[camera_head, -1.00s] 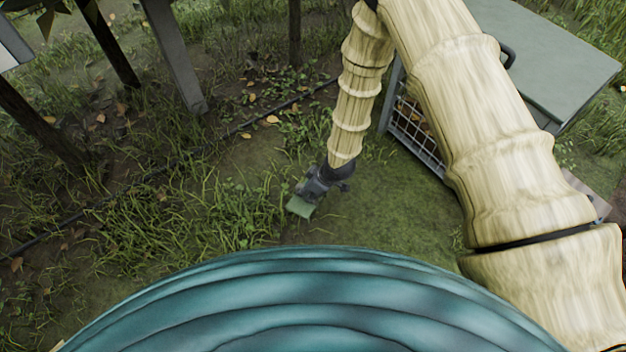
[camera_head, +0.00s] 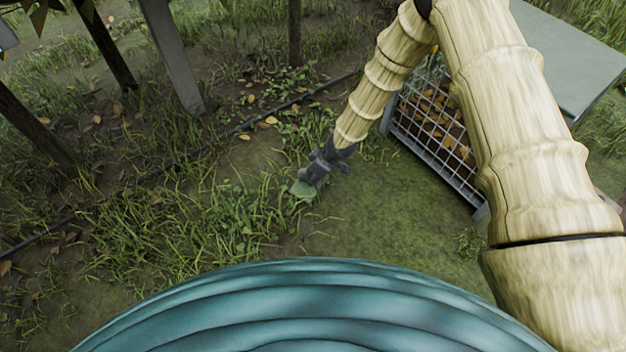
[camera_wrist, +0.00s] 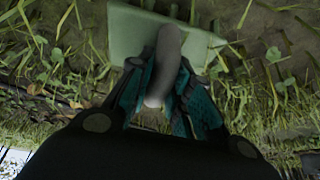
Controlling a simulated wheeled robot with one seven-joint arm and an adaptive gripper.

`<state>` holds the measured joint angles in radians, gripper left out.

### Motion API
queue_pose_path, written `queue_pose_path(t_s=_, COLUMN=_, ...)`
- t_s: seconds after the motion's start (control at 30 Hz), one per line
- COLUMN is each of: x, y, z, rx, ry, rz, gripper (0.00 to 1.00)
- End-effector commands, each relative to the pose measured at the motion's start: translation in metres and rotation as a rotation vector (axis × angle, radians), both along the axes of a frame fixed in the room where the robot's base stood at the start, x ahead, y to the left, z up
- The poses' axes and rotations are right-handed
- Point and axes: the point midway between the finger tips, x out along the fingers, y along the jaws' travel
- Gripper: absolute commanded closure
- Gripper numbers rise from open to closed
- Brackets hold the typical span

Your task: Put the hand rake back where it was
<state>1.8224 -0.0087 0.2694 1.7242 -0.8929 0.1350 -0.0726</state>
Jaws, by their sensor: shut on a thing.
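My gripper (camera_head: 312,178) is low over the grass near the middle of the head view, at the end of my arm. It is shut on the grey handle of a tool, taken as the hand rake (camera_wrist: 168,60). In the wrist view the handle stands between the two teal-lined fingers. A flat pale green part (camera_wrist: 135,30) lies beyond the fingertips, toward the grass; it also shows below my gripper in the head view (camera_head: 303,190). The tines cannot be made out. Whether the green part touches the ground is unclear.
A grey wire-mesh cart or crate (camera_head: 440,130) with leaves behind its mesh stands right of my gripper, partly behind my arm. A grey flat top (camera_head: 575,60) is at upper right. Posts (camera_head: 172,55) stand at upper left. A dark hose (camera_head: 130,185) crosses the ground. Open mossy ground (camera_head: 385,215) lies to the right.

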Motion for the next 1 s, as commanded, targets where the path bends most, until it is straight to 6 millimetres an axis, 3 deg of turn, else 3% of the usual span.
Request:
queue_pose_path(t_s=0.1, x=0.0004, y=-0.0003, z=-0.0149, rx=0.000, ry=-0.001, rz=0.000, gripper=1.00)
queue_pose_path(t_s=0.5, x=0.0002, y=-0.0002, z=-0.0164, rx=0.000, ry=0.000, rz=-0.001, gripper=1.00)
queue_pose_path(t_s=0.53, x=0.0001, y=-0.0002, z=-0.0169, rx=0.000, ry=0.000, rz=-0.001, gripper=0.78)
queue_pose_path(t_s=0.63, x=0.0003, y=-0.0003, z=-0.0165, rx=0.000, ry=0.000, rz=-0.001, gripper=0.60)
queue_pose_path(t_s=1.0, x=0.0005, y=-0.0003, z=-0.0144, rx=0.000, ry=-0.001, rz=0.000, gripper=0.58)
